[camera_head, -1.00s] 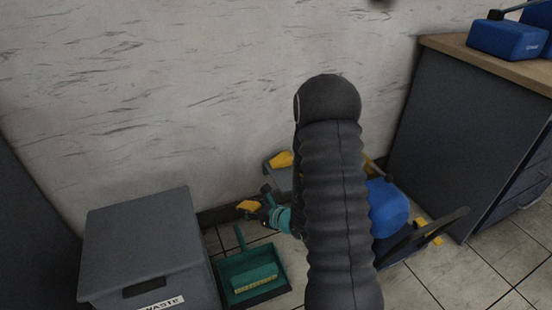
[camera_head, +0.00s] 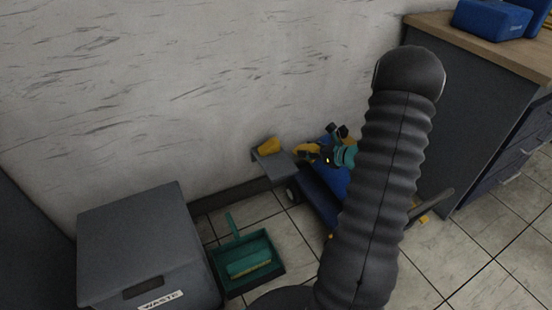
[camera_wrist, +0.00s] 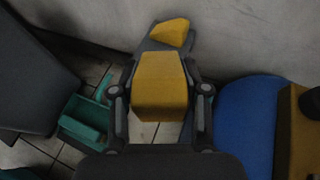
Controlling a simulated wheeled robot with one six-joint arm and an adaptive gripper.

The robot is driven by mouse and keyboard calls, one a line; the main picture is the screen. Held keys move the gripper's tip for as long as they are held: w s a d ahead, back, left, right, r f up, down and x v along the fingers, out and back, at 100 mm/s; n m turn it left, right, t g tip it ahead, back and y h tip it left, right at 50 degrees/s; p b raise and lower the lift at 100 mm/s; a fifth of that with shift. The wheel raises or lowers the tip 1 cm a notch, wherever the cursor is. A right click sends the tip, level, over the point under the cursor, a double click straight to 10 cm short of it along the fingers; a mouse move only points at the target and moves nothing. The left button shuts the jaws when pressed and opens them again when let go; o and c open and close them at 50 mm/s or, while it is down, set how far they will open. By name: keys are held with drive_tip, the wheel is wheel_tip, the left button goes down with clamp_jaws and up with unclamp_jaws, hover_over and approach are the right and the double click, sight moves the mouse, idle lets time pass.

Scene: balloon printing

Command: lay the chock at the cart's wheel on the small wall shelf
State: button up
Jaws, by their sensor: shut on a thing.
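A yellow wedge-shaped chock (camera_wrist: 160,85) is held between the fingers of my gripper (camera_wrist: 160,105). In the head view my gripper (camera_head: 328,152) holds this chock (camera_head: 306,150) just right of the small grey wall shelf (camera_head: 278,168), apart from it as far as I can tell. Another yellow chock (camera_head: 268,146) lies on the shelf; it also shows in the wrist view (camera_wrist: 171,32), beyond the held one. The cart (camera_head: 318,195), with a blue load (camera_head: 335,180), is below and behind my arm, partly hidden. One cart wheel (camera_head: 292,194) shows.
A grey waste bin (camera_head: 140,240) stands at the left. A green dustpan with a brush (camera_head: 248,264) lies on the floor beside it. A grey cabinet with a wooden top (camera_head: 490,48) bearing blue cases (camera_head: 490,18) is at the right. A yellow piece (camera_head: 424,219) is low near the cart's handle.

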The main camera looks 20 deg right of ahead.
hover_over(280, 166)
wheel_tip(280, 166, down, 7)
drive_tip(key=shift+s+r, duration=0.1)
drive_tip(key=shift+f, duration=1.95)
drive_tip(key=shift+f+b, duration=0.1)
drive_tip(key=shift+b, duration=0.2)
drive_tip(key=shift+f, duration=0.1)
drive_tip(key=o, duration=1.3)
